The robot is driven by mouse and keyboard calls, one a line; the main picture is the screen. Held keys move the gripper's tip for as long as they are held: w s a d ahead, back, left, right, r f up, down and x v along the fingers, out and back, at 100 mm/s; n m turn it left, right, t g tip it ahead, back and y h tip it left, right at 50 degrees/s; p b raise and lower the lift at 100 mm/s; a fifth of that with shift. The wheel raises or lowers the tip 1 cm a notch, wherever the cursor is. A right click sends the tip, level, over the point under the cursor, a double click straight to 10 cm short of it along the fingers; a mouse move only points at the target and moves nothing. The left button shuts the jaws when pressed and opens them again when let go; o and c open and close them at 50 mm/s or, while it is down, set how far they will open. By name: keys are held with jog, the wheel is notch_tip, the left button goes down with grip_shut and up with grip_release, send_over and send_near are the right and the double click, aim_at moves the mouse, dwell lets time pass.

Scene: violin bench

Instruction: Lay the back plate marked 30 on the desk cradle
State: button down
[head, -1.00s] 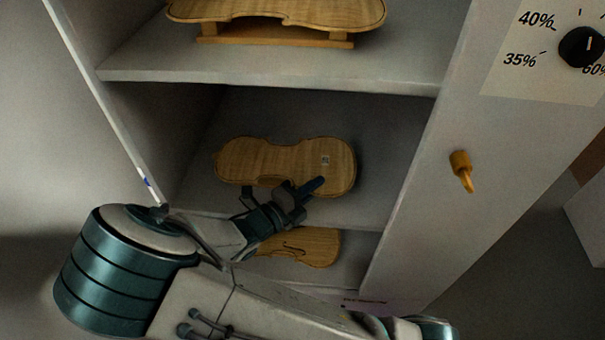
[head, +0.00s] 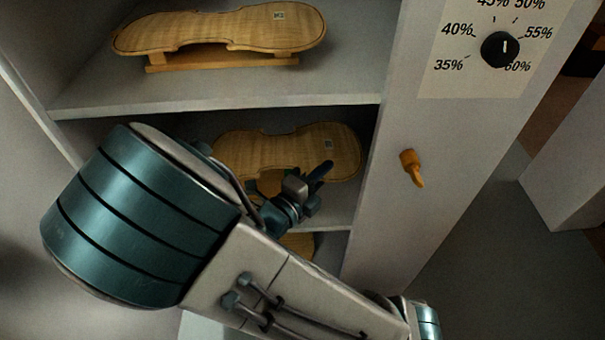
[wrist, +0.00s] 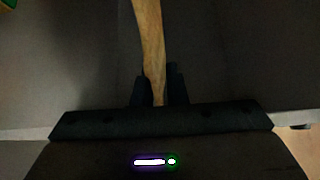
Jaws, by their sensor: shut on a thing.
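A pale wooden violin plate (head: 250,152) is at the middle shelf of the cabinet. My gripper (head: 318,178) is at its near right edge and is shut on it. In the wrist view the plate (wrist: 151,45) shows edge-on as a narrow wooden strip between the two dark fingers (wrist: 160,90). No number can be read on this plate now; my gripper covers part of it. I cannot tell whether it is clear of the shelf. The desk cradle is not in view.
Another plate (head: 210,32) with a small unreadable label rests on a wooden stand (head: 220,60) on the upper shelf. Part of a plate (head: 298,246) shows below. The cabinet's right wall carries an orange peg (head: 411,167) and a percentage dial (head: 500,49).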

jog(key=shift+r+p, duration=0.55)
jog(key=shift+p, duration=0.45)
jog(key=d+p, duration=0.1)
jog(key=p, duration=0.2)
jog(key=shift+r, duration=0.25)
jog(key=shift+s+d+f+p, duration=0.1)
jog(key=shift+s+d+p, duration=0.2)
jog(key=shift+p, duration=0.65)
jog(key=shift+w+d, duration=0.1)
jog(key=shift+f, duration=0.1)
